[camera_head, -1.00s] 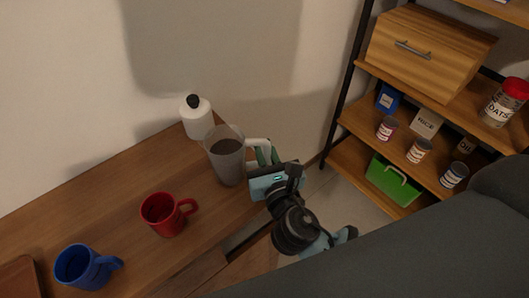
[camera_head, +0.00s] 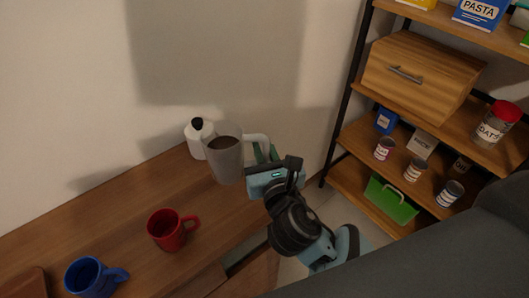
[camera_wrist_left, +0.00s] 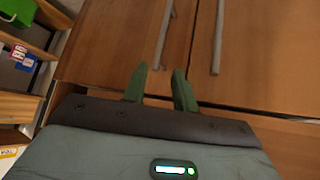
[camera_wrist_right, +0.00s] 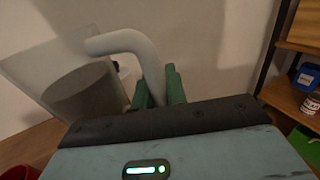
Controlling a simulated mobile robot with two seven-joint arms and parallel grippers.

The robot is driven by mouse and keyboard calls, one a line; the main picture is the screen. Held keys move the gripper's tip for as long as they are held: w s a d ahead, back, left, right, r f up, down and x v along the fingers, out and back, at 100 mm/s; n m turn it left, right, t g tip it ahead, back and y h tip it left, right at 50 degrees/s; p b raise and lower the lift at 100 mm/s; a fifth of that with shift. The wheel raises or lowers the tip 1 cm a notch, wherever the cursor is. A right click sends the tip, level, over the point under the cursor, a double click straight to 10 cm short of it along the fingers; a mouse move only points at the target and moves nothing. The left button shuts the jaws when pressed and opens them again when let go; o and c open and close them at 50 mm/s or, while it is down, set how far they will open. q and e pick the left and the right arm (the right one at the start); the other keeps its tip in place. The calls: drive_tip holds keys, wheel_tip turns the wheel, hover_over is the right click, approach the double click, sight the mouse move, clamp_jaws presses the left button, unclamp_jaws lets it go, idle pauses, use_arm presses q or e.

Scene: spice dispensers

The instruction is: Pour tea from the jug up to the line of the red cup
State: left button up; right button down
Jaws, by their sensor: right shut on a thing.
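The translucent grey jug (camera_head: 225,163) holds dark brown tea and appears raised a little above the wooden counter, roughly upright. My right gripper (camera_head: 266,160) is shut on its pale handle; the handle also shows between the fingers in the right wrist view (camera_wrist_right: 150,65). The red cup (camera_head: 168,232) stands on the counter, left of and nearer than the jug, its handle to the right. Its fill line cannot be made out. My left gripper (camera_wrist_left: 160,85) is open and empty, facing wooden cabinet doors with bar handles; it is outside the head view.
A blue cup (camera_head: 88,277) stands left of the red cup. A white bottle (camera_head: 194,142) with a black cap is close behind the jug. A shelf (camera_head: 405,158) with cans and boxes stands at the right. The counter between the jug and red cup is clear.

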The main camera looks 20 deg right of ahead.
drive_tip(key=shift+r, duration=0.45)
drive_tip(key=shift+s+d+f, duration=0.25)
drive_tip(key=s+d+f+y, duration=0.1)
drive_tip(key=s+d+f, duration=0.1)
drive_tip(key=s+d, duration=0.4)
drive_tip(key=s, duration=0.3)
drive_tip(key=shift+s+d+f+n, duration=0.3)
drive_tip(key=shift+s+d+f, duration=0.05)
drive_tip(key=shift+f, duration=0.05)
drive_tip(key=shift+s, duration=0.1)
